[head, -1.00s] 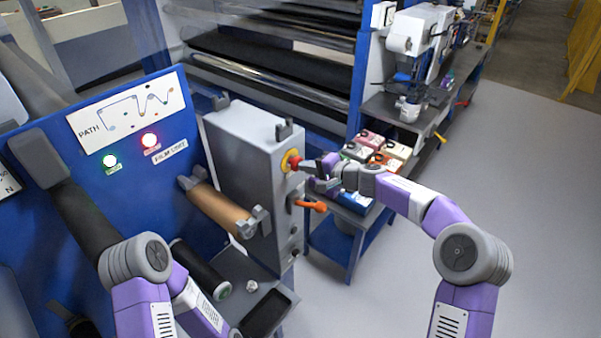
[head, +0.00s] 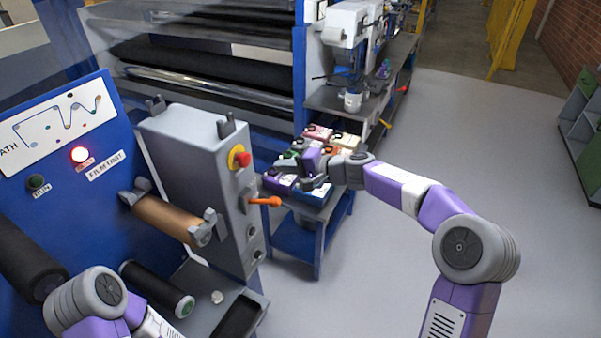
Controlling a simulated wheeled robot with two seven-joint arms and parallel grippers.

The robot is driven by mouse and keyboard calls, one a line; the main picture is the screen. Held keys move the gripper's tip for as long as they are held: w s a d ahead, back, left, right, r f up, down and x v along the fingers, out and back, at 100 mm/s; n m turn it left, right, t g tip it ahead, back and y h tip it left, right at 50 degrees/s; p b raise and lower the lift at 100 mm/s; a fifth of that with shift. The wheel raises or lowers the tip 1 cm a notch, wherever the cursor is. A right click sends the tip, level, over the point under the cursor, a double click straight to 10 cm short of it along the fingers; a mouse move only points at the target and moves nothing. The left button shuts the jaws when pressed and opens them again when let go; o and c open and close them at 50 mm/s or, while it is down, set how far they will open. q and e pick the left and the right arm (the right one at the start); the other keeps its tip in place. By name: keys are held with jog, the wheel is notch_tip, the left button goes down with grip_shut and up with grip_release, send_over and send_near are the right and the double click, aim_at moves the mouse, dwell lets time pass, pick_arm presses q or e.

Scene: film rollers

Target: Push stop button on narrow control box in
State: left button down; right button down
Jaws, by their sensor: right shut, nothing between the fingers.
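The narrow grey control box (head: 200,180) stands left of centre. Its red stop button (head: 243,159) sits on a yellow collar on the box's right-hand face. My right gripper (head: 290,172) is shut and empty, to the right of the button, with a clear gap between them. Part of the gripper overlaps the colourful boxes behind it, so its fingertips are hard to make out. My left arm shows at the bottom left, but its gripper is out of view.
An orange handle (head: 265,201) sticks out below the button. A copper-coloured roller (head: 170,219) is mounted left of the box. The blue panel carries a lit red lamp (head: 80,155) and a dark lamp (head: 37,182). Coloured boxes (head: 318,133) lie on a blue bench behind my gripper.

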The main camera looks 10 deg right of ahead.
jog(key=v, duration=0.4)
jog(key=shift+d, duration=0.1)
dwell(0.3)
jog(key=s+a+f+g+h+b, duration=0.1)
jog(key=s+f+g+h, duration=0.15)
jog(key=f, duration=0.85)
jog(key=s+f+g+h+b, duration=0.1)
jog(key=s+f, duration=0.3)
jog(key=f, duration=0.7)
jog(key=s+a+f+g+h+b, duration=0.15)
jog(key=s+f, duration=0.25)
jog(key=f, duration=0.7)
jog(key=s+f+n+g+h+b, duration=0.1)
jog(key=s+f+n, duration=0.1)
jog(key=s+f, duration=0.6)
jog(key=s+a+f+n+g+h+b, duration=0.1)
jog(key=s+f+n+g, duration=0.1)
jog(key=s+f, duration=0.7)
jog(key=s+n, duration=0.1)
jog(key=s, duration=0.5)
jog(key=shift+f+g+b, duration=0.3)
jog(key=shift+f+b, duration=0.05)
jog(key=shift+b, duration=0.05)
